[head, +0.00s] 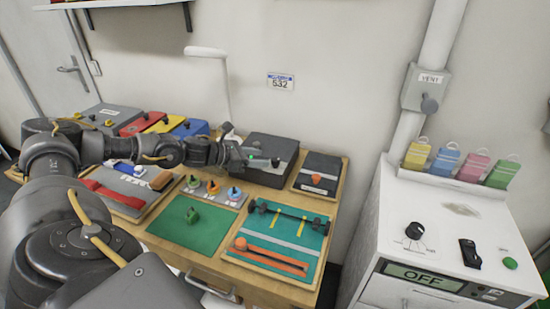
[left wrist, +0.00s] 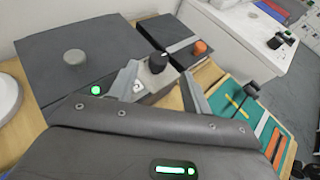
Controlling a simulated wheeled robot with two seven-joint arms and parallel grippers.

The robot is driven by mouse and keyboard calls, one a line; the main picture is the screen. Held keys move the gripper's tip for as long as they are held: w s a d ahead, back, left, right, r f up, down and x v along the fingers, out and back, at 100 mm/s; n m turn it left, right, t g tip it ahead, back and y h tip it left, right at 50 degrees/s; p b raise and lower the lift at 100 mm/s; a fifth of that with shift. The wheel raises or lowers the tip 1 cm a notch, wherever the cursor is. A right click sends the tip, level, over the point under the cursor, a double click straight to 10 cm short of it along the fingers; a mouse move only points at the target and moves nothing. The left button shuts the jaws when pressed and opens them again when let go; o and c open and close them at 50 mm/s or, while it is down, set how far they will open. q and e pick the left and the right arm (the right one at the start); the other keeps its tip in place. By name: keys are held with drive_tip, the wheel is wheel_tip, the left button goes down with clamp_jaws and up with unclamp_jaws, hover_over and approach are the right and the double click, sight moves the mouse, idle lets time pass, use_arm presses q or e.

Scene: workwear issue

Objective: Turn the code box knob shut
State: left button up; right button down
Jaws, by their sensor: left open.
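The code box is a dark grey box (head: 272,147) at the back of the wooden table. It also shows in the left wrist view (left wrist: 60,80), with a round grey button on its lid and a lit green lamp (left wrist: 96,89). Its black knob (left wrist: 157,62) stands on a pale plate at the box's front right; in the head view the knob (head: 275,161) is small. My left gripper (head: 240,152) reaches in from the left at the box's front. Its fingers (left wrist: 162,92) are open, with the knob beyond and between their tips; I cannot tell whether they touch it. My right gripper is out of view.
A smaller dark box with an orange knob (head: 317,177) stands right of the code box. In front lie a green mat (head: 205,235), a teal board (head: 285,262) and a panel of coloured knobs (head: 213,190). A white lamp (head: 208,53) rises behind. A white cabinet (head: 380,240) stands at right.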

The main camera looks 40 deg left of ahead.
sight(273, 160)
use_arm(q)
drive_tip(key=p+x, duration=0.1)
drive_tip(key=x, duration=0.4)
drive_tip(key=shift+w+f, duration=0.15)
drive_tip(key=shift+w, duration=0.15)
drive_tip(key=shift+w+d+f+p, duration=0.3)
drive_tip(key=shift+w+d+f, duration=0.1)
drive_tip(key=shift+w, duration=0.15)
drive_tip(key=shift+c, duration=0.4)
drive_tip(key=c, duration=0.9)
